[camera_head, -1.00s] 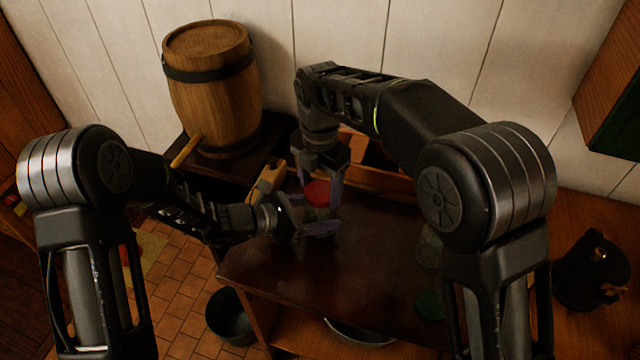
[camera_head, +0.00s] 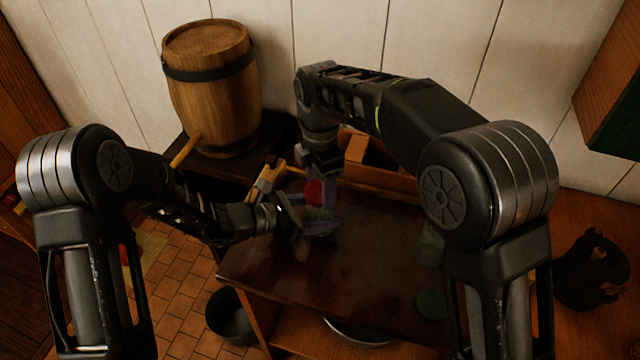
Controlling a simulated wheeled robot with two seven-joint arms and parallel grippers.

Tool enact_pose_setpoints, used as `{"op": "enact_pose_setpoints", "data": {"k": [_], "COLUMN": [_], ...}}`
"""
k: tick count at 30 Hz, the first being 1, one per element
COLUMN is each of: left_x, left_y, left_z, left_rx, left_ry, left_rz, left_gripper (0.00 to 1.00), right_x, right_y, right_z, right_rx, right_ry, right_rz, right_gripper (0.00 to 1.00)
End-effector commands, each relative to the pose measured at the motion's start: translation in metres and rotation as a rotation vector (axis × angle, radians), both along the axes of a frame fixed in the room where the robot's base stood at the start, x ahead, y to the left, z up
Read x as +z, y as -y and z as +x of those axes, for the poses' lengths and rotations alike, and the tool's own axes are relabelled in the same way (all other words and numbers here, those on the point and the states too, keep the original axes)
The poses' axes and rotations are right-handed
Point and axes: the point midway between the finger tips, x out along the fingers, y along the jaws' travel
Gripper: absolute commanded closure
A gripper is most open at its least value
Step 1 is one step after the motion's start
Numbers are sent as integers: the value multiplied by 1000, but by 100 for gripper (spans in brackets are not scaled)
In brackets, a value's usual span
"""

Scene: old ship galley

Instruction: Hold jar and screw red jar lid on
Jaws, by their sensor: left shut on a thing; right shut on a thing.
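The red jar lid (camera_head: 314,193) is at the top of the jar (camera_head: 316,213), over the left part of the dark table. My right gripper (camera_head: 318,190) comes down from above and is shut on the red lid. My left gripper (camera_head: 318,225) reaches in from the left, low down, and is shut on the jar. The jar is small in the picture and mostly hidden by the fingers. I cannot tell whether the lid sits fully down on it.
A green lid (camera_head: 431,303) and a glass jar (camera_head: 431,246) stand on the table (camera_head: 355,290) to the right, partly behind my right arm. A wooden box (camera_head: 385,178) is at the back. A barrel (camera_head: 212,95) stands back left. A dark pot (camera_head: 590,272) is far right.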

Motion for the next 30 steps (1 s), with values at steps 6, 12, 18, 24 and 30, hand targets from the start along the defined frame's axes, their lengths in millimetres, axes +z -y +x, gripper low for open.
{"op": "enact_pose_setpoints", "data": {"k": [6, 12, 18, 24, 30], "left_x": [0, 0, 0, 0, 0], "left_y": [3, 3, 3, 4, 4], "left_z": [-2, -3, -3, -3, -3], "left_rx": [-9, -10, -11, -11, -11], "left_ry": [1, 1, 1, 1, 1], "left_rz": [-2, -2, -2, -2, -2], "left_gripper": [100, 100, 100, 100, 100], "right_x": [1, 1, 1, 0, 0], "right_y": [-1, -1, -1, -1, 0], "right_z": [2, 2, 2, 2, 2], "right_rx": [-552, -1075, -1606, -2147, -2675], "right_ry": [6, 5, 4, 3, 0], "right_rz": [5, 6, 6, 7, 8], "right_gripper": [88, 88, 88, 88, 88]}}
